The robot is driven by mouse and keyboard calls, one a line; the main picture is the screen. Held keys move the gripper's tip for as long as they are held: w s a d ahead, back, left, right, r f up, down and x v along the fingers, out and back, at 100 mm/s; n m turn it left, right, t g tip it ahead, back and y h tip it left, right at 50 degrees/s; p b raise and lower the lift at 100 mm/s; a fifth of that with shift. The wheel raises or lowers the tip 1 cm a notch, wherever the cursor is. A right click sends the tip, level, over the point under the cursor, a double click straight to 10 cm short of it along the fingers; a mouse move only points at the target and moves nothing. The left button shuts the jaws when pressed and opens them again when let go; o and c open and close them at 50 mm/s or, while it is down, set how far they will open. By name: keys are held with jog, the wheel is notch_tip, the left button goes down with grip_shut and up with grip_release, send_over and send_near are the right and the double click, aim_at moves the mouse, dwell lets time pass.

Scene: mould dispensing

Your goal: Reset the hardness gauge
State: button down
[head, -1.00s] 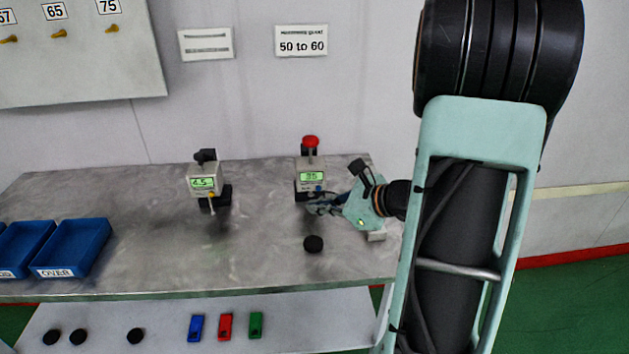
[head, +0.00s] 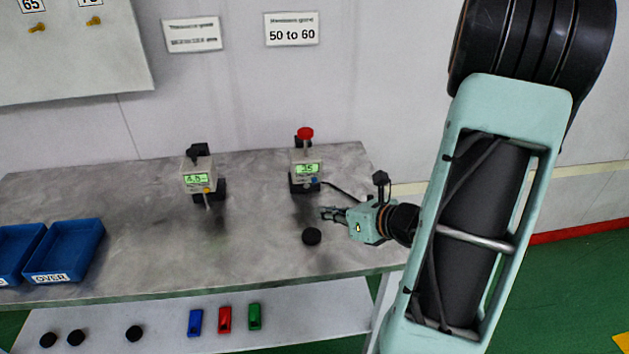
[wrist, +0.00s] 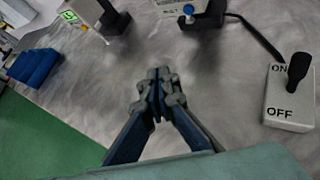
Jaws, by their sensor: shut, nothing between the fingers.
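The hardness gauge (head: 306,170) stands at the back of the metal table, under the "50 to 60" sign. It has a red knob (head: 305,133) on top, a lit green display that seems to read 35, and a small blue button (head: 315,181) on its front. The blue button also shows at the top edge of the wrist view (wrist: 188,9). My gripper (head: 322,213) is shut and empty, in front of the gauge and slightly to its right, apart from it. In the wrist view the closed fingertips (wrist: 158,75) point toward the gauge's base.
A second gauge (head: 198,178) stands to the left. An ON/OFF switch box (wrist: 290,97) is at the right in the wrist view, with a cable. Blue bins (head: 65,250) sit at far left.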

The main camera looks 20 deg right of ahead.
jog(key=shift+w+d+p, duration=0.1)
jog(key=shift+w+d, duration=0.25)
jog(key=shift+w, duration=1)
jog(key=shift+w+d+p, duration=0.1)
jog(key=shift+w+d, duration=0.3)
jog(key=shift+w, duration=0.95)
jog(key=shift+w+d+p, duration=0.1)
jog(key=shift+w+d, duration=0.25)
jog(key=shift+w, duration=1)
jog(key=shift+w+d, duration=0.15)
jog(key=shift+w, duration=0.25)
jog(key=shift+w+d, duration=0.1)
jog(key=shift+w, duration=0.3)
jog(key=shift+s, duration=0.15)
jog(key=shift+s+a, duration=0.2)
jog(key=shift+s, duration=0.5)
jog(key=shift+s+a+b, duration=0.2)
jog(key=shift+s+a, duration=0.05)
jog(key=shift+s, duration=0.55)
jog(key=shift+s+a+b, duration=0.2)
jog(key=shift+s+b, duration=0.05)
jog(key=shift+s, duration=0.55)
jog(key=shift+s+a+b, duration=0.2)
jog(key=shift+s+a, duration=0.05)
jog(key=shift+s, duration=0.55)
